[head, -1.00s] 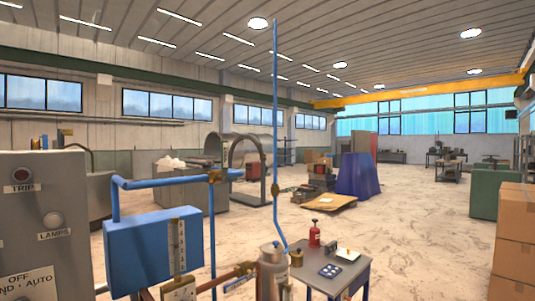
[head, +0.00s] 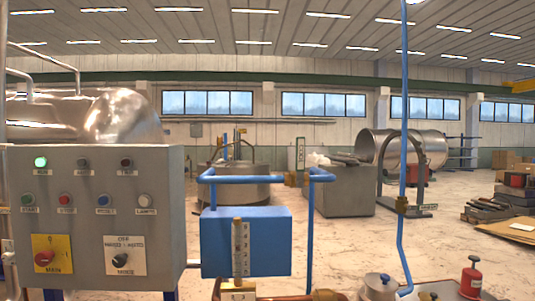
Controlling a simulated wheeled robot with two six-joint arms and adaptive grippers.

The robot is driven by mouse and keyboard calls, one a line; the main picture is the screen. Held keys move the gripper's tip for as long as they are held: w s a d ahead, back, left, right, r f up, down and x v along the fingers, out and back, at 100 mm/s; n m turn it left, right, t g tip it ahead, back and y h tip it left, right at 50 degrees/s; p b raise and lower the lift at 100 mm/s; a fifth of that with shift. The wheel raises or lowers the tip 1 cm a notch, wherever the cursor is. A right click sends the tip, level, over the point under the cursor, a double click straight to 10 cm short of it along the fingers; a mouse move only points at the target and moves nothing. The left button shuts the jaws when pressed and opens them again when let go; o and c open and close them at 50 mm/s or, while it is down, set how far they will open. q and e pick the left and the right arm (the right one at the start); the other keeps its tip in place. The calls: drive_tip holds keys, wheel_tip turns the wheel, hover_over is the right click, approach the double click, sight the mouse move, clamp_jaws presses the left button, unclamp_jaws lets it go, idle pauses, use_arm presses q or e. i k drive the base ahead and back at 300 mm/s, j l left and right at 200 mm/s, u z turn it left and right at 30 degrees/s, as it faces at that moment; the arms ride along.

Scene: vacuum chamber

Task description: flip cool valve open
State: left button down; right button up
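Neither of my grippers is in view. A blue box-shaped tank (head: 262,243) with a scale gauge (head: 239,248) on its front stands at the centre. A blue pipe (head: 310,230) bends down beside it. A metal vessel top (head: 378,284) shows at the bottom edge. I cannot tell which fitting is the cool valve or read a label for it. The lower pipework is cut off by the frame's bottom edge.
A grey control panel (head: 95,215) with lamps, buttons and two rotary switches stands at the left. A large steel cylinder (head: 400,149) is farther back.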

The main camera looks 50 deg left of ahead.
sight(300, 142)
drive_tip(key=i+l+u, duration=0.2)
drive_tip(key=u, duration=0.25)
drive_tip(key=i+l+u, duration=0.15)
drive_tip(key=l+u, duration=0.35)
drive_tip(key=i+l+u, duration=0.1)
drive_tip(key=l+u, duration=0.8)
drive_tip(key=j, duration=0.1)
